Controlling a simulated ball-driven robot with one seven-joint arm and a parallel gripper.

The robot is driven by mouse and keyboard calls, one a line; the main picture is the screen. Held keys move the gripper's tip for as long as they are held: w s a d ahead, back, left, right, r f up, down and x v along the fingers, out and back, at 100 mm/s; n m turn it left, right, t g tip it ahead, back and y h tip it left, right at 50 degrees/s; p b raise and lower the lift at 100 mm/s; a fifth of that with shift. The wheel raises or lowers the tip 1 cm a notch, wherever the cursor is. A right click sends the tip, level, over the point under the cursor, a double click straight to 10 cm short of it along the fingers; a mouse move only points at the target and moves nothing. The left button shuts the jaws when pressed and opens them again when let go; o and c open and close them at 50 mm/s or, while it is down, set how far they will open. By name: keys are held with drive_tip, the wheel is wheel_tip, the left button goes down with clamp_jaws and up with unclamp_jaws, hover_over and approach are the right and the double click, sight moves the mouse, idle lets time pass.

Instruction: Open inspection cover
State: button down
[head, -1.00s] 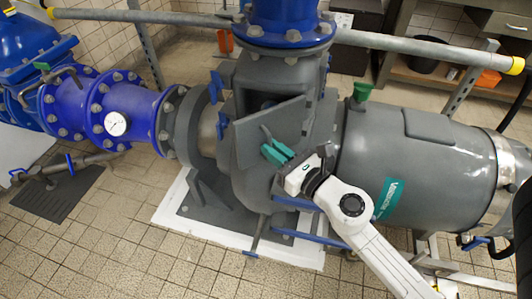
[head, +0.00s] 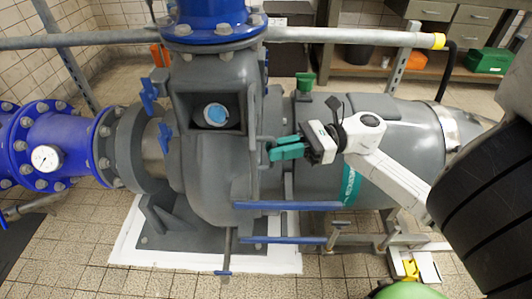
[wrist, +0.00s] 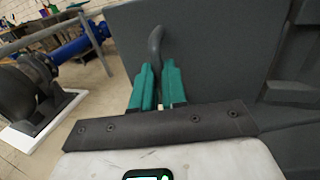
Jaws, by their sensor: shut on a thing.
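The inspection cover (wrist: 215,60) is a flat grey plate that fills much of the wrist view. Its bent grey handle (wrist: 155,45) sits between the teal fingers of my gripper (wrist: 157,88), which are shut on it. In the head view my gripper (head: 272,150) is at the right of the pump housing (head: 215,165). The cover is swung to the right, nearly edge-on there and hard to make out. The square inspection opening (head: 184,108) is uncovered, with a round blue-and-white thing (head: 215,114) inside.
Blue clamps (head: 149,96) stick out left of the opening. A grey rail (head: 350,36) runs behind the pump. Blue bars (head: 287,206) lie low in front of the housing. A grey cylindrical body (head: 410,125) stands to the right, behind my arm. Tiled floor is free at the front left.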

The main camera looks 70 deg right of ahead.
drive_tip(key=shift+s+d+y, duration=0.3)
drive_tip(key=shift+s+d, duration=0.35)
drive_tip(key=shift+d, duration=0.4)
drive_tip(key=c, duration=1.2)
unclamp_jaws()
drive_tip(key=shift+o, duration=0.2)
drive_tip(key=v, duration=1)
drive_tip(key=shift+s+d, duration=0.25)
drive_tip(key=shift+s, duration=0.1)
